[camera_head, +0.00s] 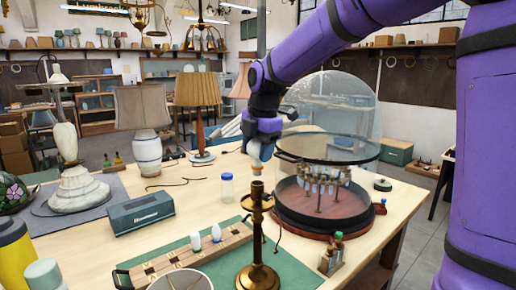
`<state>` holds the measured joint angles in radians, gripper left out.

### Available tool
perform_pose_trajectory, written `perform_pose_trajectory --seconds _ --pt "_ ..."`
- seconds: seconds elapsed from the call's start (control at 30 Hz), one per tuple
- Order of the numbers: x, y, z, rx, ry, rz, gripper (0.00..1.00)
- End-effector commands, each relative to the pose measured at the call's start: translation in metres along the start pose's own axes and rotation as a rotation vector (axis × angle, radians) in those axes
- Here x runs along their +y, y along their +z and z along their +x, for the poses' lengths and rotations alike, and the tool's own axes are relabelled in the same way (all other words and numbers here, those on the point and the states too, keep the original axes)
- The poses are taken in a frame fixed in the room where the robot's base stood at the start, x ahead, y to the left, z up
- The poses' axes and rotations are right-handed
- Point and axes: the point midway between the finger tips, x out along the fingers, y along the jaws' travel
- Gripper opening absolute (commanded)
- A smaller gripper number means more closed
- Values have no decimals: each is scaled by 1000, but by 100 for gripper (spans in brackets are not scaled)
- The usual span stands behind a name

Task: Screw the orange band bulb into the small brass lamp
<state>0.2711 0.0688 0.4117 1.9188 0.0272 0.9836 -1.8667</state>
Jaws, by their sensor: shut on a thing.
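The small brass lamp (258,232) stands upright on the green mat near the table's front, with its socket at the top. My gripper (262,147) points down, shut on a bulb (257,166) just above the lamp's top. The bulb hangs base-down, with a small orange patch showing near the fingers. The fingers hide most of its glass. A small gap seems to separate its lower end from the socket, though I cannot tell whether they line up in depth.
A wooden bulb rack (166,262) with two upright white bulbs lies left of the lamp. A glass dome (345,112) on a round wooden base stands close on the right. A small jar (227,187), a blue-grey box (140,212) and small bottles (333,254) stand nearby.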

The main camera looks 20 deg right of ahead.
Motion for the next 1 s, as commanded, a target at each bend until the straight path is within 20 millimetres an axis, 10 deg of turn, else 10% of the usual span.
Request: perform_pose_trajectory --seconds 1.0 --pt "-6 0 34 0 0 1 31"
